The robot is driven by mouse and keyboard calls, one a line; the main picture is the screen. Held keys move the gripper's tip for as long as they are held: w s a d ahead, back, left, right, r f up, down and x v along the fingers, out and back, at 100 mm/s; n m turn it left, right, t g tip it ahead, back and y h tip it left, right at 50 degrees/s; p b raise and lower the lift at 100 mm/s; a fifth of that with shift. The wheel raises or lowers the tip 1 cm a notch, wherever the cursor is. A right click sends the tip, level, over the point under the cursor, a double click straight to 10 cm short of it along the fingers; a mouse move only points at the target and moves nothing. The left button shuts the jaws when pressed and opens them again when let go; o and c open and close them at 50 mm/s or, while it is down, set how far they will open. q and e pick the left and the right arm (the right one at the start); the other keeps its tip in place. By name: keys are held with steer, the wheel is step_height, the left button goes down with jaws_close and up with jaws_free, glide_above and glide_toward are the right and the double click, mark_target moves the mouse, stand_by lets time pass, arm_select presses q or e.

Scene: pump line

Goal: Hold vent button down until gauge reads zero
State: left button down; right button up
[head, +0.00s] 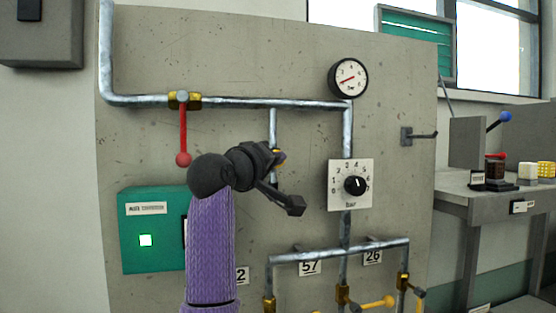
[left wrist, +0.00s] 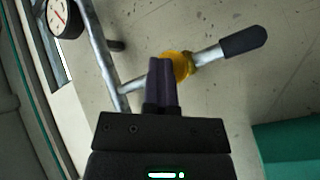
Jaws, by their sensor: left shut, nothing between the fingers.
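My left gripper (head: 274,158) is shut and empty in front of the panel, at the short pipe below the upper pipe. Its closed fingers show in the left wrist view (left wrist: 162,72), overlapping the edge of a round yellow part (left wrist: 181,65) on that short pipe, probably the vent button. I cannot tell if they touch or press it. In the head view the gripper mostly hides this part. A dark sleeve (left wrist: 244,42) ends the short pipe. The round gauge (head: 348,78) has a red needle pointing left and slightly down; its exact reading is too small to tell. My right gripper is out of view.
A red-handled valve (head: 183,130) hangs left of my gripper, above a green box (head: 150,255) with a lit square. A numbered knob plate (head: 350,200) is on the right. Yellow-handled valves (head: 376,303) are below. A side bench (head: 462,185) stands at far right.

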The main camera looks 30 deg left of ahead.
arm_select(q)
steer(key=shift+s+d, duration=0.1)
steer(key=shift+s+d+b, duration=0.45)
steer(key=shift+d+b, duration=0.05)
steer(key=shift+d, duration=0.05)
steer(key=shift+f, duration=0.1)
steer(key=s+d+b, duration=0.2)
steer(key=s+d, duration=0.1)
steer(key=shift+s+d, duration=0.15)
steer(key=shift+d, duration=0.25)
stand_by(0.4)
